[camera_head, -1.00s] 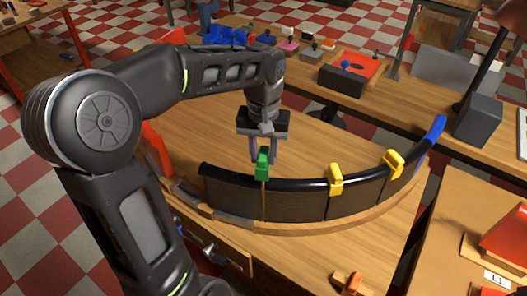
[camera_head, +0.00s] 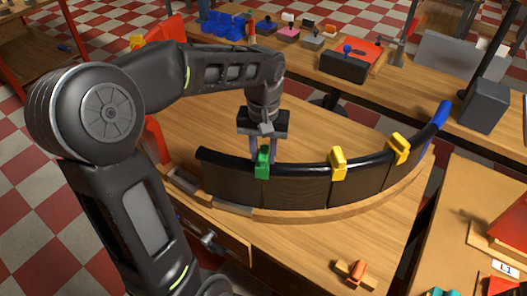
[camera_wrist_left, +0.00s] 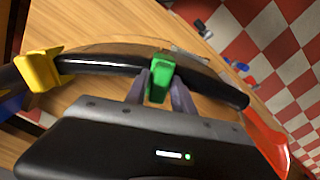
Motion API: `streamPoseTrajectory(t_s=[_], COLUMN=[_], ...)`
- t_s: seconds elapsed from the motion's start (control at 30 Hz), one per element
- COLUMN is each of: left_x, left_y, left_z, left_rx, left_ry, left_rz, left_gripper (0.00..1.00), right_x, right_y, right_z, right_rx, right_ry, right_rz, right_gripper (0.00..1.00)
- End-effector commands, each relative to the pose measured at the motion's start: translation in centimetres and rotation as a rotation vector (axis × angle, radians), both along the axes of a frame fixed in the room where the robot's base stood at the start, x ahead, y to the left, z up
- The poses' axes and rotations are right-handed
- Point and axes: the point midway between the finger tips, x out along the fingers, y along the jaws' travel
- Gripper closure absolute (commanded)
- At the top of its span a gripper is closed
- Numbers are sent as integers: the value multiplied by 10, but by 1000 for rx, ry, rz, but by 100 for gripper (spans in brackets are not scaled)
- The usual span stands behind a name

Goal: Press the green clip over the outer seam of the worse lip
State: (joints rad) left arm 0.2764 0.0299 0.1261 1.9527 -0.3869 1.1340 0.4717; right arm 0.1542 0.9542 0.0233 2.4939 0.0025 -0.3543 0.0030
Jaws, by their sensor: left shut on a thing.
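The green clip (camera_head: 262,162) sits at the black curved lip (camera_head: 300,168), near its left end, over a vertical seam between dark panels. My left gripper (camera_head: 262,150) is shut on the green clip from above. In the left wrist view the green clip (camera_wrist_left: 160,76) is between the two fingers, touching the black rim. Whether it is fully seated on the lip cannot be told. Two yellow clips (camera_head: 338,163) and (camera_head: 398,149) straddle the lip further right. My right gripper is not in view.
A blue end piece (camera_head: 439,115) caps the right end of the lip. An orange-handled tool (camera_head: 356,272) lies on the front of the wooden table. A black box with a blue knob (camera_head: 345,64) stands on the bench behind. The tabletop behind the lip is mostly clear.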

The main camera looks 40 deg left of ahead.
Motion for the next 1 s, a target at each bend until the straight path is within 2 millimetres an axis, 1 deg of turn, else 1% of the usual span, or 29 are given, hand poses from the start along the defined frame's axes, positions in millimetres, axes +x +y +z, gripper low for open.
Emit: streamPoseTrajectory(t_s=[0.37, 0.77, 0.8, 1.0], left_x=[0, 0, 0, 0], left_y=[0, 0, 0, 0], left_z=[-1, -6, -5, -5], left_rx=[0, 0, 0, 0], left_ry=[0, 1, 1, 1], left_rz=[0, 0, 0, 0], left_gripper=[100, 100, 68, 51], right_x=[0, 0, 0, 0], right_y=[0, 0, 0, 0], right_z=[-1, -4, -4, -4], right_rx=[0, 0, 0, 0], right_ry=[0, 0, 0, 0], right_rz=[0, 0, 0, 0], right_gripper=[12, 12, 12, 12])
